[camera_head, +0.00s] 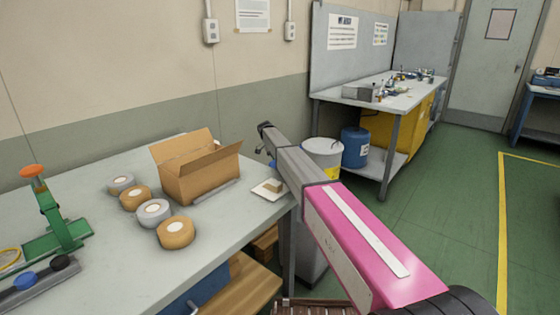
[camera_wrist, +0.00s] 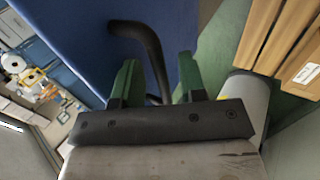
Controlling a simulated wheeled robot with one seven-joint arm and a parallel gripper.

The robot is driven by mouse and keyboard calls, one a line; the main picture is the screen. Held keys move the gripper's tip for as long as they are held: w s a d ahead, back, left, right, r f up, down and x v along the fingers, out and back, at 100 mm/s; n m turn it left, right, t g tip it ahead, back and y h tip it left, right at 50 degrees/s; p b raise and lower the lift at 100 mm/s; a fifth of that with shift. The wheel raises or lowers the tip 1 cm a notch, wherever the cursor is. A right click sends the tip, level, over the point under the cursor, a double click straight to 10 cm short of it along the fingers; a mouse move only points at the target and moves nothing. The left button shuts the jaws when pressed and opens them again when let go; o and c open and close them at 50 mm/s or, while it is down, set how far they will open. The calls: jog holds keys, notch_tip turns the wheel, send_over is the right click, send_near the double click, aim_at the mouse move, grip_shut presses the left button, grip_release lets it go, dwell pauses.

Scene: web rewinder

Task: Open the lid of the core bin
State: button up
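In the wrist view, a large flat blue surface (camera_wrist: 85,30) fills the upper left and middle. I take it for part of the core bin, but cannot tell lid from wall. A black curved handle (camera_wrist: 152,50) stands on it. My gripper (camera_wrist: 157,72) is open, with its two green fingers apart. The handle lies between the fingers in the picture, and no grip on it shows. Its depth relative to the fingertips is unclear.
The grey table (camera_head: 95,235) holds an open carton (camera_head: 197,172), several tape rolls (camera_head: 176,233) and a green tool (camera_head: 62,220). A white drum (camera_head: 322,152) and a blue drum (camera_head: 355,147) stand behind my arm. Green floor (camera_head: 455,190) is clear at right.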

jog(key=w+a+r, duration=0.2)
jog(key=w+a, duration=0.6)
jog(key=a, duration=0.3)
jog(key=shift+r, duration=0.2)
